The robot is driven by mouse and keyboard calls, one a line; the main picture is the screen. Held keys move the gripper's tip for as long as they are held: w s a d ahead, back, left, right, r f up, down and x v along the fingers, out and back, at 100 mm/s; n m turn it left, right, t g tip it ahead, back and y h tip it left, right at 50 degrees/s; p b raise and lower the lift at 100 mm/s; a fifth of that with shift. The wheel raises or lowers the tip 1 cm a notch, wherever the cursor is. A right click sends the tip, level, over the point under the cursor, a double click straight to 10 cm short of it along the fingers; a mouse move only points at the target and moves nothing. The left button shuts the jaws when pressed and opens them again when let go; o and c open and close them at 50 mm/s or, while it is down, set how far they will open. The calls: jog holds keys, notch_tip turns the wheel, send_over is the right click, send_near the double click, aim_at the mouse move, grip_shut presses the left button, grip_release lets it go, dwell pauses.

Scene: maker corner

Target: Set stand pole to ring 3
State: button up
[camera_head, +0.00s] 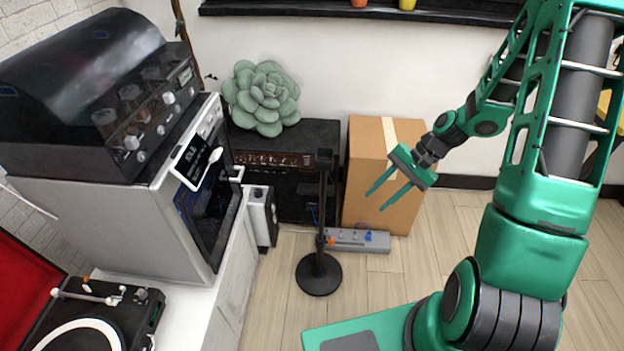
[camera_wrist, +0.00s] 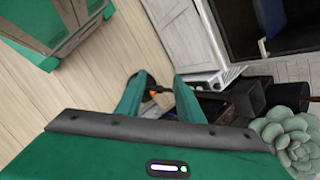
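A black stand stands upright on the floor in the head view, with a round flat base (camera_head: 318,275), a thin pole (camera_head: 323,205) and a block-like top (camera_head: 324,158). No ring marks or numbers are readable on the pole. My gripper (camera_head: 375,201) is open and empty, to the right of the pole and apart from it, in front of the cardboard box. In the wrist view my gripper (camera_wrist: 158,78) shows its two green fingers spread. Dark parts and a small orange spot show between and beyond them; I cannot tell which belong to the stand.
A cardboard box (camera_head: 411,203) and a black amplifier (camera_head: 293,183) stand behind the pole. A grey power strip (camera_head: 357,240) lies on the floor just behind it. A white cabinet with an oven-like machine (camera_head: 118,229) is at the left. A succulent (camera_head: 262,97) sits on the amplifier. Floor in front is clear.

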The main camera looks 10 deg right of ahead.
jog(key=w+a+f+m+t+y, duration=0.3)
jog(key=w+f+m+t, duration=0.25)
jog(key=w+m, duration=0.2)
jog(key=w+a+f+m+t+y, duration=0.4)
jog(key=w+m+t, duration=0.2)
jog(key=m, duration=0.2)
jog(key=x, duration=1)
jog(key=shift+f, duration=0.1)
jog(key=shift+c, duration=0.3)
jog(key=shift+w, duration=0.1)
grip_shut()
